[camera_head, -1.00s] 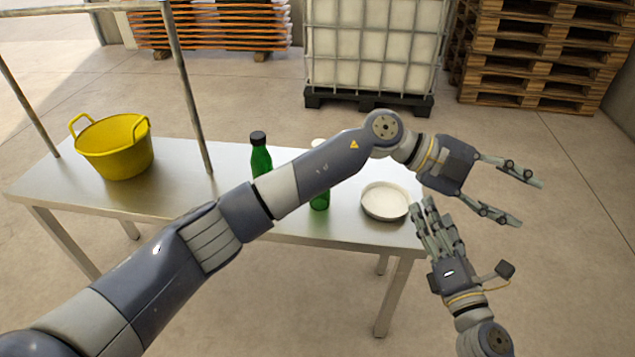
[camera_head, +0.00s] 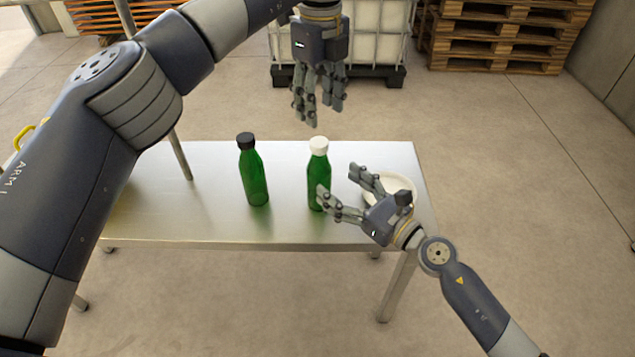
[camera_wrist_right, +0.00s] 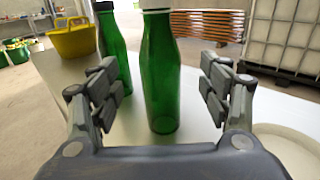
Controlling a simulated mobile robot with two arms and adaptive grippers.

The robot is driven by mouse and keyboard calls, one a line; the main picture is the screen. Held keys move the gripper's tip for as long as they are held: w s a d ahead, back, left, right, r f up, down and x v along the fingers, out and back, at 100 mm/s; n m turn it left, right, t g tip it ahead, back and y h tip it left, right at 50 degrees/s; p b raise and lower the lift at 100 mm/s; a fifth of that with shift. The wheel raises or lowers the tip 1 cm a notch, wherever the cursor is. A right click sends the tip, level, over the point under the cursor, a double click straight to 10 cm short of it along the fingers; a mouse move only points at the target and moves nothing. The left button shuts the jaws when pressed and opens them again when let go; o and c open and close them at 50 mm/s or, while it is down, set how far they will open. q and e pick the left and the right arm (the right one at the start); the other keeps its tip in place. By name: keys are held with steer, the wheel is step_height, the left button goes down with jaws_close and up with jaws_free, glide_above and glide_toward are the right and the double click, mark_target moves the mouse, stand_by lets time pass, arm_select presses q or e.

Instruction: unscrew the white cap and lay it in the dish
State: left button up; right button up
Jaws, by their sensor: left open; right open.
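The white cap (camera_head: 319,144) sits on top of a green bottle (camera_head: 317,178) that stands upright on the table. The bottle also shows in the right wrist view (camera_wrist_right: 160,75), ahead of and between the open fingers. My right gripper (camera_head: 337,184) is open beside the bottle, its near fingers overlapping the bottle's lower part in the head view. My left gripper (camera_head: 318,115) is open and empty, fingers pointing down, above the white-capped bottle in the picture. The white dish (camera_head: 404,186) lies on the table at the right, partly hidden behind my right gripper.
A second green bottle with a black cap (camera_head: 246,141) stands to the left. The metal table (camera_head: 200,222) is clear between and in front of the bottles. A yellow tub (camera_wrist_right: 72,40) is at the left.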

mark_target(328, 176)
steer(key=x, duration=0.7)
steer(key=shift+f, duration=0.1)
